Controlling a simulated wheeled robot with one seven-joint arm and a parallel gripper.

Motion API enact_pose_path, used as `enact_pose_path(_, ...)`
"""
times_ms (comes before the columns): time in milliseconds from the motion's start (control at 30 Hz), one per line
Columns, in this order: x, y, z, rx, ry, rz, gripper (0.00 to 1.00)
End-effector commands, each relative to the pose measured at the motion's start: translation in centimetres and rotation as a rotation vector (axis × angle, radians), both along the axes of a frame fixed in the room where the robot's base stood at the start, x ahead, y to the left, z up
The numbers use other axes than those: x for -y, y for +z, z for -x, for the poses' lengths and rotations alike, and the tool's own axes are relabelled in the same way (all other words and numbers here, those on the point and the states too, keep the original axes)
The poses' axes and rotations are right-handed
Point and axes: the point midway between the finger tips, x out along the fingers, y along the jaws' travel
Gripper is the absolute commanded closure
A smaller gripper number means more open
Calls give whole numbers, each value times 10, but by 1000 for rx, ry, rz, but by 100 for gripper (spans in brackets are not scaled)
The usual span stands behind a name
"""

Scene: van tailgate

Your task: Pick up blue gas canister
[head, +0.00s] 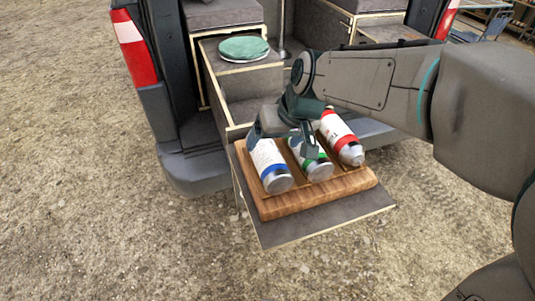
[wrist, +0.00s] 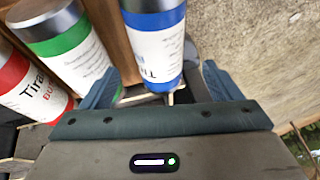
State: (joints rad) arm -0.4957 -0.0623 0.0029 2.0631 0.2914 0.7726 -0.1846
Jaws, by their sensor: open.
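The blue gas canister (head: 270,166) is white with a blue band and a silver end. It lies on its side at the left of a wooden tray (head: 320,197). In the wrist view the blue canister (wrist: 157,45) is between the two fingers of my gripper (wrist: 160,88), which is open. One finger is on each side of it, and I cannot tell whether either touches it. In the head view my gripper (head: 283,132) is over the canisters and hides part of them.
A green-banded canister (head: 316,169) lies beside the blue one, close to a finger. A red-banded canister (head: 343,138) lies at the right. The tray rests on a pull-out board (head: 300,232) at the van's rear. A round green item (head: 244,47) sits on the drawer behind.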

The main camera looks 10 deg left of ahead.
Motion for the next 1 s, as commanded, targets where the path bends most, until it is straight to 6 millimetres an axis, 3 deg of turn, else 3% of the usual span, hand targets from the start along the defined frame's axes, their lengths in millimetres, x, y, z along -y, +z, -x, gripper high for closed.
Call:
enact_pose_path(167,-4,-10,-3,-2,0,1,16)
enact_pose_path(500,-18,-49,-13,-1,1,2,16)
enact_pose_path(767,-19,-52,-14,1,-1,0,16)
enact_pose_path(1000,-19,-51,-14,1,-1,0,74)
